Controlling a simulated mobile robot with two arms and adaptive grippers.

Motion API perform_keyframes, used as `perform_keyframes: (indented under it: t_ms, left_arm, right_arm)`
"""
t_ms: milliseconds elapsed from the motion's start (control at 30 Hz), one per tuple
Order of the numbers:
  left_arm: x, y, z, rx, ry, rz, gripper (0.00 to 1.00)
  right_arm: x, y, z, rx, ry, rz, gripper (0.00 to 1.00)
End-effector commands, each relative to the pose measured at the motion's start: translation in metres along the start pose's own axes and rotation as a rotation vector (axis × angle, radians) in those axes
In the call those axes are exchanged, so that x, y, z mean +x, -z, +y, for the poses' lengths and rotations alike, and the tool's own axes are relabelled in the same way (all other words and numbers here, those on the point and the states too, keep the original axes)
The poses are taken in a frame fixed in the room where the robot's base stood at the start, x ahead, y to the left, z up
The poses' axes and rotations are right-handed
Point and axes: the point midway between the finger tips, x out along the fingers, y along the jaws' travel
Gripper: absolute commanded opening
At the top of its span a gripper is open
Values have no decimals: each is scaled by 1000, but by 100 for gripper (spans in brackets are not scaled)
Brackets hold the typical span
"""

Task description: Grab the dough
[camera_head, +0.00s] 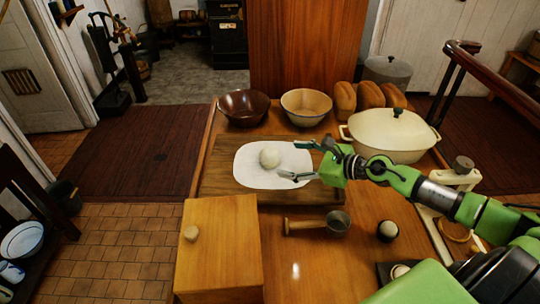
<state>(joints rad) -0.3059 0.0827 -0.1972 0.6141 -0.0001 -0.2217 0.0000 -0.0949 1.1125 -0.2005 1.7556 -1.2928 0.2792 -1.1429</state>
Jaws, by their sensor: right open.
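The dough (270,158) is a pale round ball. It sits on a white oval plate (250,178) that lies on a wooden board (216,182). My right gripper (292,160) comes in from the right, with its two dark fingers spread apart. The fingertips point left toward the dough and are over or near the plate's right side. The jaws look empty, and the dough appears a little beyond the fingertips. My left gripper is not in view.
Behind the plate stand a brown bowl (243,107), a cream bowl (306,106) and bread loaves (368,97). A lidded cream pot (392,134) is at the right.

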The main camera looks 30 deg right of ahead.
Motion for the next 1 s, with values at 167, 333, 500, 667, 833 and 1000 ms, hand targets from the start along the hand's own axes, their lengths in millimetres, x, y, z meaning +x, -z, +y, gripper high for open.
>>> perform_keyframes:
  t_ms: [167,333,500,667,833,1000]
  left_arm:
    - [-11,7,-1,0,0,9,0]
    - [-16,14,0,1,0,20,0]
    - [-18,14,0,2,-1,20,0]
    - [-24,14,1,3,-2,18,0]
    - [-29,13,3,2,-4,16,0]
    - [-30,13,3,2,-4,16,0]
  right_arm:
    - [24,-4,-1,4,1,-4,66]
    - [46,-2,-1,5,1,-2,66]
    - [55,0,0,3,0,0,66]
    - [72,-1,-4,7,0,-2,66]
    - [94,1,-6,6,0,-2,66]
    - [105,3,-6,3,0,0,66]
